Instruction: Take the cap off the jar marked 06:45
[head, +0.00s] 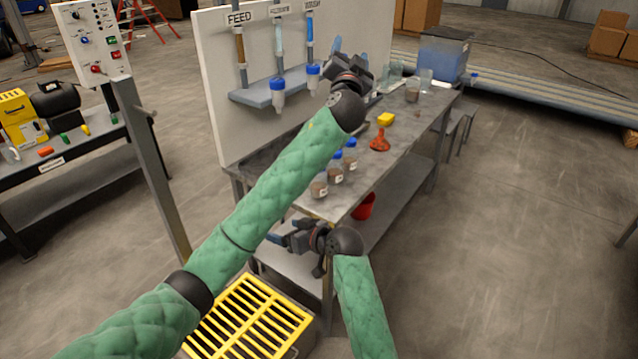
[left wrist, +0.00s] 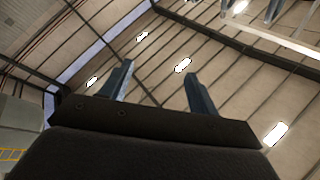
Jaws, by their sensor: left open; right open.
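Several small jars with brown contents and pale labels stand near the front end of the grey bench: a front jar (head: 319,190), a middle jar (head: 335,175) and a rear jar (head: 350,164). Blue caps show above the middle and rear jars; I cannot make out one on the front jar. The labels are too small to read, so I cannot tell which is 06:45. My left gripper (head: 349,50) is open, raised above the bench; its empty fingers (left wrist: 158,88) point at the ceiling in the left wrist view. My right gripper (head: 279,232) is open and empty, low beside the bench's front end.
An orange funnel (head: 380,142) and a yellow block (head: 386,119) lie on the bench (head: 310,205). Bottles with blue tops (head: 277,96) hang at the white panel (head: 225,70). A red bucket (head: 364,207) is below the bench top. A yellow grate (head: 248,320) is near me. Floor to the right is clear.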

